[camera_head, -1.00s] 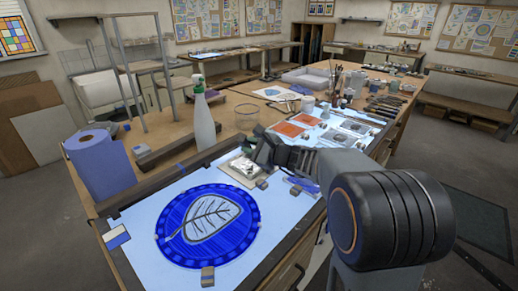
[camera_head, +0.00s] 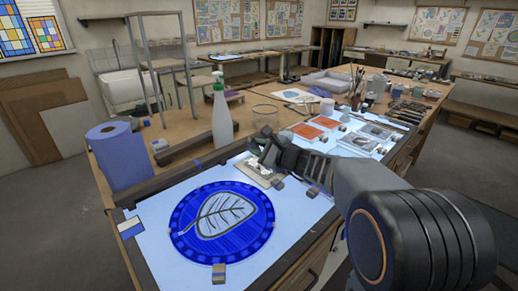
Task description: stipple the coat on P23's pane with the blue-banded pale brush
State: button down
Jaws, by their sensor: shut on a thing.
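My gripper (camera_head: 268,147) is over the far right part of the lit table (camera_head: 135,268), above a small pale pad (camera_head: 259,170). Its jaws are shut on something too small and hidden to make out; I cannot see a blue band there. A round blue pane (camera_head: 183,240) with a dark-lined pale leaf lies flat on the lit table, nearer and left of the gripper. No P23 label can be read.
A spray bottle (camera_head: 221,122) and a blue paper roll (camera_head: 121,160) stand left behind the lit table. A clear glass jar (camera_head: 264,115) is behind the gripper. Small blocks (camera_head: 218,273) sit by the blue pane. Brushes in a pot (camera_head: 356,86) stand farther back.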

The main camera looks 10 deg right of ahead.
jog(key=shift+f+b, duration=0.55)
jog(key=shift+f+b, duration=0.4)
jog(key=shift+b, duration=0.25)
dwell(1.5)
jog(key=shift+r, duration=0.1)
jog(key=shift+r+p, duration=0.75)
jog(key=shift+r, duration=0.35)
jog(key=w+d, duration=0.4)
jog(key=d, duration=0.1)
jog(key=shift+d+p, duration=0.35)
jog(key=shift+d, duration=0.05)
jog(key=shift+f, duration=0.2)
jog(key=shift+f+b, duration=0.6)
jog(key=shift+b, duration=0.35)
